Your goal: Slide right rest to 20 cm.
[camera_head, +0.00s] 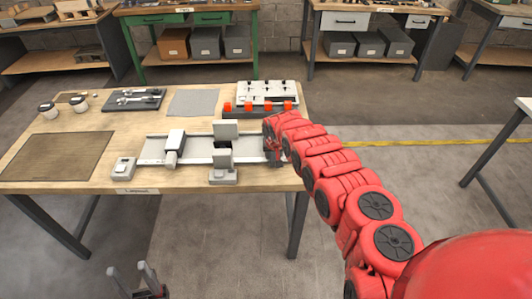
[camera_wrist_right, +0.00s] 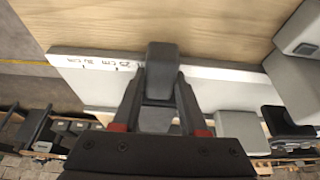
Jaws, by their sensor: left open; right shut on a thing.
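A pale rail (camera_head: 195,151) with grey blocks on it lies along the front of the wooden workbench. In the right wrist view a dark grey block, the right rest (camera_wrist_right: 161,58), stands at the rail's scale. My right gripper (camera_wrist_right: 160,86) is shut on this block, a finger on either side. In the head view my right gripper (camera_head: 272,155) is at the rail's right end and the arm hides the rest. The scale (camera_wrist_right: 100,65) has small centimetre marks left of the block, too small to read surely. My left gripper (camera_head: 140,282) is open and empty, low in front of the bench.
A light block (camera_head: 174,142) sits left on the rail, and taller grey blocks (camera_head: 225,131) stand mid-rail. A small grey box (camera_head: 123,168) is at the bench's front edge. Behind the rail is a rack with orange parts (camera_head: 268,105). A brown mat (camera_head: 57,156) lies left.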

